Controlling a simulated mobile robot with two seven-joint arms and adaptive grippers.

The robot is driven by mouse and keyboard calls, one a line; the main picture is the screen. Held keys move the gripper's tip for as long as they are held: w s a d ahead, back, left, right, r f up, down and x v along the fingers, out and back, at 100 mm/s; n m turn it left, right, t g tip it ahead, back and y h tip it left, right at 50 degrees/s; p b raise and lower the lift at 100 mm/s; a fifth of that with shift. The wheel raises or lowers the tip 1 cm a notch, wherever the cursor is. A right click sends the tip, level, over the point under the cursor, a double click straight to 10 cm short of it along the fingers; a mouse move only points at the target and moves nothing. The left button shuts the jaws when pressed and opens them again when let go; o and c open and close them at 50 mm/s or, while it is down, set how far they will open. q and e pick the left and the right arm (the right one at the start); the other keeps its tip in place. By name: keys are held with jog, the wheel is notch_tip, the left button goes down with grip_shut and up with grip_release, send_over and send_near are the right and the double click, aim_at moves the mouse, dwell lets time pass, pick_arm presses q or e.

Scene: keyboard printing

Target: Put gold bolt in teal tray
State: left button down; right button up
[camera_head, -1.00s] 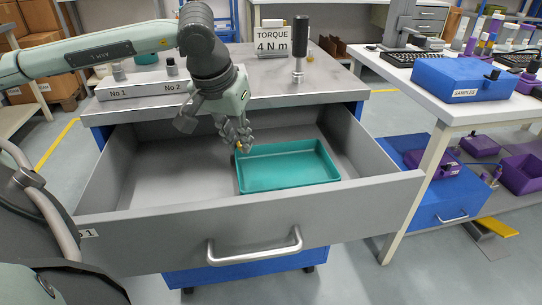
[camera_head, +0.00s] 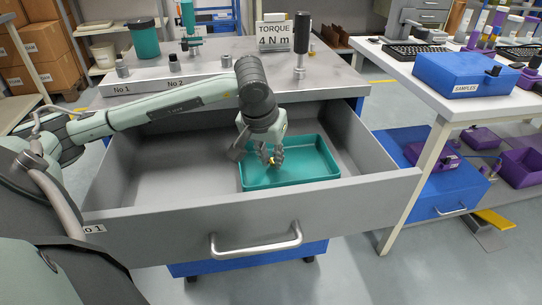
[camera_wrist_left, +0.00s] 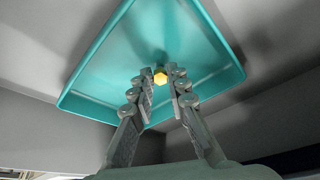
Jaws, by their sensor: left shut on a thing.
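The teal tray (camera_head: 308,174) lies in the open drawer, toward its right side; it fills the upper part of the left wrist view (camera_wrist_left: 100,62). My left gripper (camera_head: 271,160) points down over the left part of the tray. In the left wrist view its fingertips (camera_wrist_left: 160,80) are shut on the gold bolt (camera_wrist_left: 160,77), with the yellow head between them. The bolt also shows as a small gold spot (camera_head: 271,162) in the head view. Whether it touches the tray floor I cannot tell. My right gripper is not in view.
The grey drawer (camera_head: 150,200) is pulled out, its left part bare. On the bench top behind stand a "Torque 4 N m" sign (camera_head: 275,33), a black-handled tool (camera_head: 300,45) and a grey block marked No 1 and No 2 (camera_head: 145,80). A white table (camera_head: 430,90) stands right.

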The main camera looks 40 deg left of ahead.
pick_arm(q)
jog(key=shift+f, duration=0.1)
jog(key=c, duration=1.9)
grip_release()
jog(key=o, duration=0.4)
jog(key=shift+v, duration=1.05)
jog(key=v, duration=1)
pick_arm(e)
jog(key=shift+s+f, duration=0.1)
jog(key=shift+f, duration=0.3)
